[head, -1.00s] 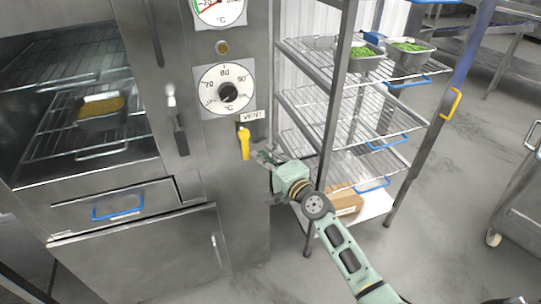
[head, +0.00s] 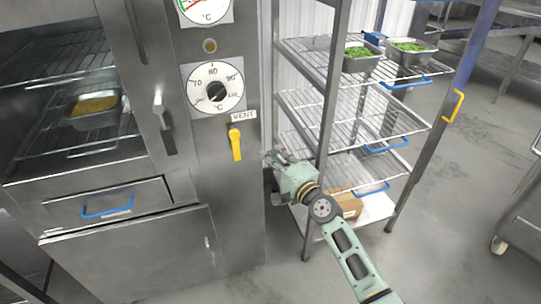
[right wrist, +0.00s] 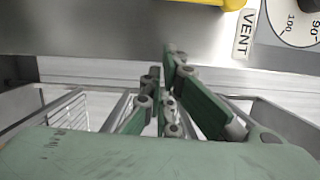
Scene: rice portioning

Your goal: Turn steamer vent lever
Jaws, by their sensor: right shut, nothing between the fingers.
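The yellow vent lever (head: 236,144) hangs downward on the steamer's front panel (head: 215,190), just below the VENT label (head: 243,116). In the right wrist view a bit of the yellow lever (right wrist: 206,2) shows at the top edge, with the VENT label (right wrist: 246,34) to its right. My right gripper (head: 271,158) is shut and empty. It is to the right of the lever and a little lower, apart from it, beside the panel's right edge. Its fingers (right wrist: 172,75) also show in the right wrist view. My left gripper is not in view.
A wire rack (head: 328,90) with pans of green food (head: 362,60) stands right behind my right arm. A temperature dial (head: 214,90) sits above the lever. The open steamer chamber at left holds a pan of yellow food (head: 97,112). Open floor lies at right.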

